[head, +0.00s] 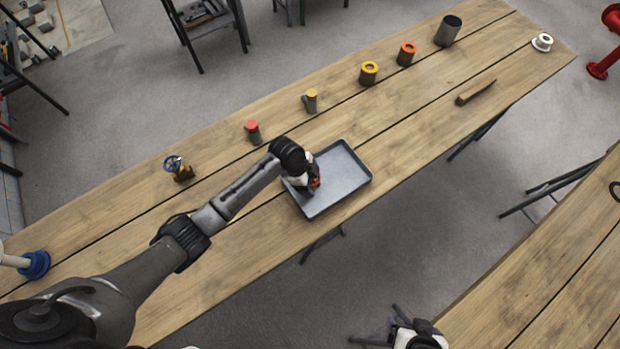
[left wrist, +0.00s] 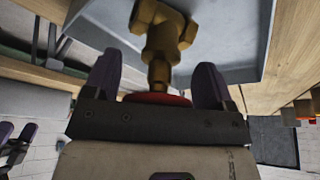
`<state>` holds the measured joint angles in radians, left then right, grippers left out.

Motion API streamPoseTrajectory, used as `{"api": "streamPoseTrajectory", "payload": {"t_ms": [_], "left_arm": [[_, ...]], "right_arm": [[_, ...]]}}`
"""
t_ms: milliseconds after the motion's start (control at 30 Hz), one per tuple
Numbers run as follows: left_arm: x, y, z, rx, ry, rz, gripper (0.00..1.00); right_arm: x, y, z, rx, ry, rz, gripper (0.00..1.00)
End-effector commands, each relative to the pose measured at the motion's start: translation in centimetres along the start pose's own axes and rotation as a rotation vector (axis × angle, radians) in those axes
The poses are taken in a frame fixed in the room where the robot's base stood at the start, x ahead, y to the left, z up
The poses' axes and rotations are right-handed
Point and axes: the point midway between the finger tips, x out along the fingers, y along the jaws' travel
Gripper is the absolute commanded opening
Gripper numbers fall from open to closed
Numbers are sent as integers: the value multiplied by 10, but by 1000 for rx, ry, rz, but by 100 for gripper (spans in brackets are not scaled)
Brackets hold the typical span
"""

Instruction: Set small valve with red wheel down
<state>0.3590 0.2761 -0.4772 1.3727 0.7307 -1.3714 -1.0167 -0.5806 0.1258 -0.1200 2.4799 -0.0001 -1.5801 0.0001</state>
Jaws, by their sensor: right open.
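The small valve has a brass body (left wrist: 162,40) and a red wheel (left wrist: 158,98). In the left wrist view its wheel sits between the two purple fingers of my left gripper (left wrist: 158,85), which is shut on it. In the head view my left gripper (head: 312,183) is over the left part of a grey tray (head: 346,172), and only a bit of red shows there. The tray is behind the brass body in the left wrist view. I cannot tell whether the valve touches the tray. My right gripper (head: 418,337) is at the bottom edge, open and apart from the valve.
A blue-wheeled valve (head: 178,168), a red-topped cylinder (head: 253,132), a yellow-topped cylinder (head: 310,101) and other cylinders line the wooden table's far side. A brown-handled tool (head: 475,92) lies right of the tray. The tray's right part is empty. Another wooden table (head: 560,290) stands at lower right.

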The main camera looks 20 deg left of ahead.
Motion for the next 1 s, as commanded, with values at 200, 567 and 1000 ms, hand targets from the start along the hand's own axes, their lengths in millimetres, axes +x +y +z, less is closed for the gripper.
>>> {"api": "streamPoseTrajectory", "payload": {"t_ms": [200, 567, 1000], "left_arm": [[0, 0, 0, 0, 0, 0, 88], [-25, -1, -1, 0, 0, -2, 88], [-101, 0, -1, 1, -1, -1, 88]], "right_arm": [[0, 0, 0, 0, 0, 0, 88], [-5, -1, -2, 4, 1, -3, 88], [-10, -2, -4, 9, 2, -7, 88]]}}
